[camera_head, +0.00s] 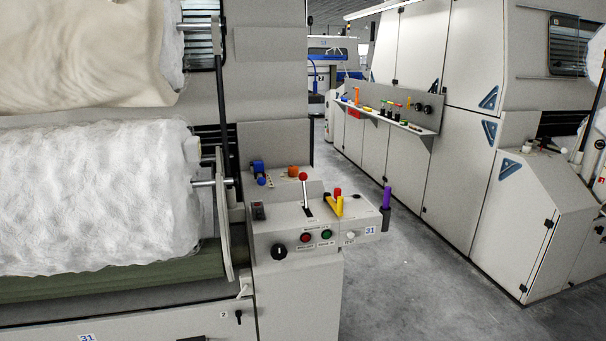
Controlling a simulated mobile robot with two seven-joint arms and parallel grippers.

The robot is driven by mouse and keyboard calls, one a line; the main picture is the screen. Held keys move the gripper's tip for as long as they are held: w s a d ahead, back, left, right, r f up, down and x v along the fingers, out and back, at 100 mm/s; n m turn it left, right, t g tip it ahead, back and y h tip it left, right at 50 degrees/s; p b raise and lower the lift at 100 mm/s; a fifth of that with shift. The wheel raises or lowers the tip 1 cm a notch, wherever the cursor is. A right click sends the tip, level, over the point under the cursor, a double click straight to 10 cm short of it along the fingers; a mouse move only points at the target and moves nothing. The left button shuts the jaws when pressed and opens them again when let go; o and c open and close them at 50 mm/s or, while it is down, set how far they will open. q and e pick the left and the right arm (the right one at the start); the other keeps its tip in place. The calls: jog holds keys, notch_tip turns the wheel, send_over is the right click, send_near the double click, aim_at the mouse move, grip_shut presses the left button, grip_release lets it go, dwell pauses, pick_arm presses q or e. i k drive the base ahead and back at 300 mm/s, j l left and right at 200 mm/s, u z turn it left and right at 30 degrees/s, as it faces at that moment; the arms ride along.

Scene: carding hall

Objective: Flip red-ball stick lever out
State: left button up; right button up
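The red-ball stick lever (304,190) stands on top of the grey control console (290,222) in the middle of the camera_head view. Its red ball is at the top of a thin pale stick that rises nearly upright from a dark slot. Neither of my grippers shows in this view, and nothing touches the lever.
Beside the lever are a yellow handle (335,206) with a red top and a purple handle (387,196). White fibre rolls (95,195) fill the left. Grey cabinets (465,150) and a shelf (390,120) line the right. An open floor aisle (420,285) lies between.

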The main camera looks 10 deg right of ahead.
aim_at(302, 176)
jog(key=i+l, duration=0.3)
jog(key=i+l+u, duration=0.15)
jog(key=i+l, duration=0.15)
jog(key=l, duration=0.15)
jog(key=i+l, duration=0.25)
jog(key=l, duration=0.15)
jog(key=i+l+u, duration=0.1)
jog(key=i+l, duration=0.15)
jog(key=l, duration=0.15)
jog(key=i+l, duration=0.25)
jog(key=l, duration=0.15)
jog(key=i+l+u, duration=0.15)
jog(key=i+l, duration=0.15)
jog(key=l, duration=0.1)
